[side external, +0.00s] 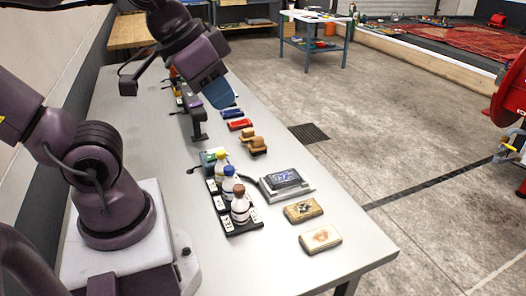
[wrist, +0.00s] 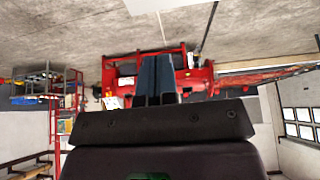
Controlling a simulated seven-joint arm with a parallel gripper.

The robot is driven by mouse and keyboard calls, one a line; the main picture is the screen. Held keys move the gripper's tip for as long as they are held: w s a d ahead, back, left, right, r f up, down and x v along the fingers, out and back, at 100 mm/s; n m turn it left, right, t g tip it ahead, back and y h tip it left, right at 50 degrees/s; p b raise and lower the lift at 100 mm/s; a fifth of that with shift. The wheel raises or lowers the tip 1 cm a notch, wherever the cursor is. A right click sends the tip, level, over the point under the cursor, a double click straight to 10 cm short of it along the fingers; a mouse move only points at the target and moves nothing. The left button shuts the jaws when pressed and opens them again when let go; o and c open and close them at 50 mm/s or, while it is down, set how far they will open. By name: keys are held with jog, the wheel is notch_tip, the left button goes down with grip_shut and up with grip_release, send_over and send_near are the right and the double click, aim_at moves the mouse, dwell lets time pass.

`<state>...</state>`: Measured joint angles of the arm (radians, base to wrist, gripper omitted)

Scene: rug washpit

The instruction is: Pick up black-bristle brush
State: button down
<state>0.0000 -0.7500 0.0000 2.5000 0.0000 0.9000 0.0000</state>
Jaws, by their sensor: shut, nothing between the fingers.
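My gripper shows in the side external view (side external: 214,93), raised above the far part of the grey table. In the wrist view, its two dark blue-grey fingers (wrist: 156,72) are together, with nothing held. I cannot single out the black-bristle brush for sure, as no black bristles are clear. Brush-like things lie along the table's right edge below and in front of my gripper: a blue one (side external: 232,113), a red one (side external: 240,124) and tan wooden pieces (side external: 257,148). The wrist view shows no table or brush.
Bottles (side external: 240,207) stand in a black rack. Beside them are a grey device (side external: 287,181) and two tan blocks (side external: 303,210) (side external: 320,239). A dark stand (side external: 195,112) rises near my gripper. The table's front right (side external: 345,262) is bare. Red machinery (wrist: 195,76) fills the wrist view's middle.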

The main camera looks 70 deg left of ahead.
dwell(0.4)
jog(key=shift+c, duration=0.8)
grip_release()
jog(key=n+g+y, duration=0.3)
jog(key=n+g, duration=0.3)
jog(key=n, duration=1.3)
send_near(258, 138)
jog(key=x, duration=1.2)
jog(key=shift+a+f, duration=0.1)
jog(key=shift+f, duration=0.15)
